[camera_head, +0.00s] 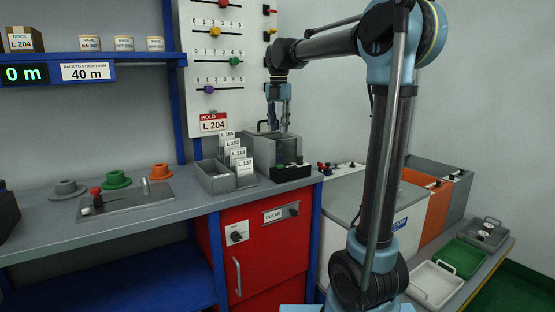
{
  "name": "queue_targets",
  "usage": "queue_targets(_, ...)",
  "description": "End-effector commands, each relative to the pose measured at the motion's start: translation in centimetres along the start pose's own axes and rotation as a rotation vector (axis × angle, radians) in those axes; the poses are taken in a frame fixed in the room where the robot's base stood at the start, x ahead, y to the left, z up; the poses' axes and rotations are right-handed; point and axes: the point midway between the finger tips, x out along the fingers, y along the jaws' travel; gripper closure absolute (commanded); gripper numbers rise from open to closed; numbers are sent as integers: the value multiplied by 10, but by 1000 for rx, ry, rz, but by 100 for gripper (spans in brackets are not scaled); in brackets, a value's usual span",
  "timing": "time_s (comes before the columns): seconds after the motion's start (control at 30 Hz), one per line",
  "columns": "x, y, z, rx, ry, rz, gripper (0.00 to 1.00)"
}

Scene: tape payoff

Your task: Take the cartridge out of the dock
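The dock (287,172) is a dark unit with a small green light, at the right end of the grey counter. A grey box-shaped body (280,152) stands in it, seemingly the cartridge, with a thin handle at its upper left. My gripper (279,127) points straight down at the top of this body. Its two fingers show apart with a gap between them. The fingertips overlap the top of the grey body, so I cannot tell whether they touch it.
Left of the dock stands a grey rack (217,177) with labelled cards. A red HOLD sign (214,122) and a slider board (223,45) are behind. The counter (150,228) carries a switch plate (126,200) and coloured knobs. Trays (437,283) lie low at right.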

Motion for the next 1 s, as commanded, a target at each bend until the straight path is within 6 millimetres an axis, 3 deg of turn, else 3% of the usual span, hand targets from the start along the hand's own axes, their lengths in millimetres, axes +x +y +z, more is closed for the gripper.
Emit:
queue_targets(0.27,17,0,0,0,0,0,69)
queue_targets(0.6,58,2,-2,0,0,0,69)
queue_targets(0.9,61,2,-2,1,0,0,69)
queue_targets(1.0,61,2,-2,1,0,0,92)
